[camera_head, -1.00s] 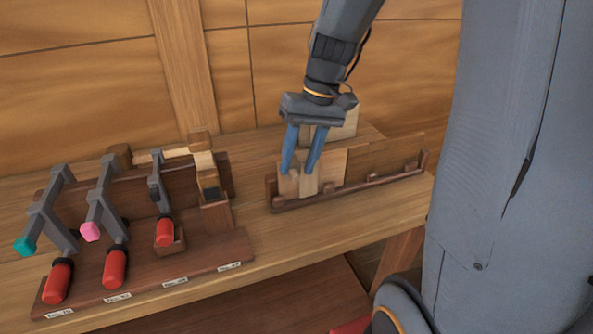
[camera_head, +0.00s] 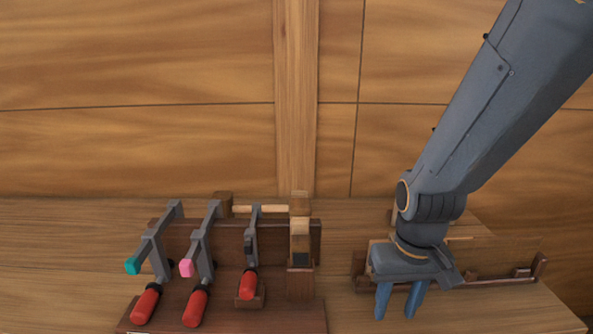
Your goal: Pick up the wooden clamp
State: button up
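The wooden clamp (camera_head: 300,232) appears to be the pale wooden piece at the right end of the clamp rack, with an upright part and a pale bar reaching left to a brown block. A dark patch shows low on its upright part. My gripper (camera_head: 400,304) is to the right of the clamp and clearly apart from it. Its two blue fingers point down, spread apart, with nothing seen between them. The arm and gripper body hide much of the holder behind.
The dark wooden rack (camera_head: 225,318) also bears several grey metal clamps with red handles, one teal-tipped (camera_head: 132,265) and one pink-tipped (camera_head: 186,267). A low wooden holder (camera_head: 500,279) stands behind my gripper. Bench top is clear between rack and holder.

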aim_at(300, 243)
jog(key=k, duration=1)
jog(key=u, duration=1.45)
jog(key=i, duration=0.85)
jog(key=z, duration=1.45)
